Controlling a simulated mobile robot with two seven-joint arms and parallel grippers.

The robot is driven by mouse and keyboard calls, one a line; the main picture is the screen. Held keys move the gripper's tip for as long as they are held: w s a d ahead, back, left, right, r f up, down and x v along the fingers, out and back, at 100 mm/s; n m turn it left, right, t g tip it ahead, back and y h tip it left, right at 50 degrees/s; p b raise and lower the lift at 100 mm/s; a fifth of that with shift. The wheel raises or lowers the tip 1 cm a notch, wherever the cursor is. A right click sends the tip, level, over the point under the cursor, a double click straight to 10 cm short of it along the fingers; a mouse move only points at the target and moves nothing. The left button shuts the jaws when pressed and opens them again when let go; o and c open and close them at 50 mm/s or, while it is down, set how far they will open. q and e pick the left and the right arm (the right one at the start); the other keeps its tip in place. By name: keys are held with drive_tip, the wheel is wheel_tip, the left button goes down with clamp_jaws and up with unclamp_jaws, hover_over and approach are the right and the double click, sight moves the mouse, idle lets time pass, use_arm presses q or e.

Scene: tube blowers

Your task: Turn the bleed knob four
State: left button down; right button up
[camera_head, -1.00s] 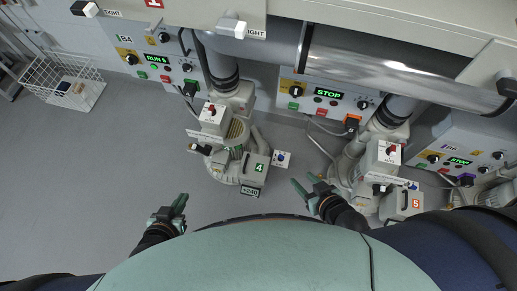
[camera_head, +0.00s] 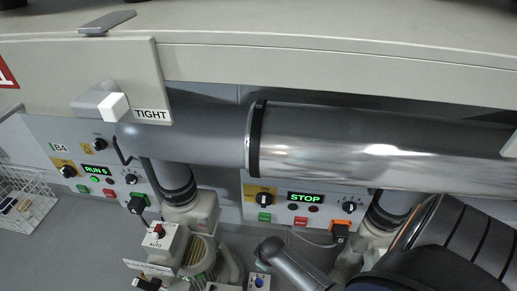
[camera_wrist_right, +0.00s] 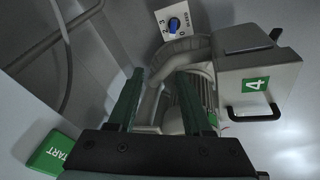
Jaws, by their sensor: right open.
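The bleed knob of blower four is a blue knob (camera_wrist_right: 174,25) on a white plate marked with numbers, at the top of the right wrist view. In the head view the blue knob (camera_head: 259,282) shows at the bottom edge. Its pointer direction is too small to tell surely. My right gripper (camera_wrist_right: 160,75) is open and empty, with its two green fingers apart. In the right wrist view its fingertips lie below the knob plate, not touching the knob. The grey housing with the green 4 label (camera_wrist_right: 256,84) is right of the fingers. My left gripper is not in view.
A large silver pipe (camera_head: 390,150) crosses above. A white wire basket (camera_head: 22,190) stands at left.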

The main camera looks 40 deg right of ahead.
drive_tip(key=g+b, duration=0.2)
drive_tip(key=b, duration=0.2)
hover_over(258, 280)
wheel_tip(258, 280, down, 7)
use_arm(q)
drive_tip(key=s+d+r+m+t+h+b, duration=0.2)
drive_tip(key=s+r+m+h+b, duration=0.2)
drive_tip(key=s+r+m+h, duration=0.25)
use_arm(e)
drive_tip(key=shift+g+y, duration=0.6)
wheel_tip(258, 280, down, 14)
drive_tip(key=b, duration=0.8)
drive_tip(key=shift+r, duration=0.1)
drive_tip(key=shift+f+b, duration=0.65)
drive_tip(key=shift+f, duration=0.15)
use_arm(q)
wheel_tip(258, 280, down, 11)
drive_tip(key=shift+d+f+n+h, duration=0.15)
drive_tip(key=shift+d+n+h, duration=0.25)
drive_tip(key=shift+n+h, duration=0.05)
use_arm(e)
clamp_jaws()
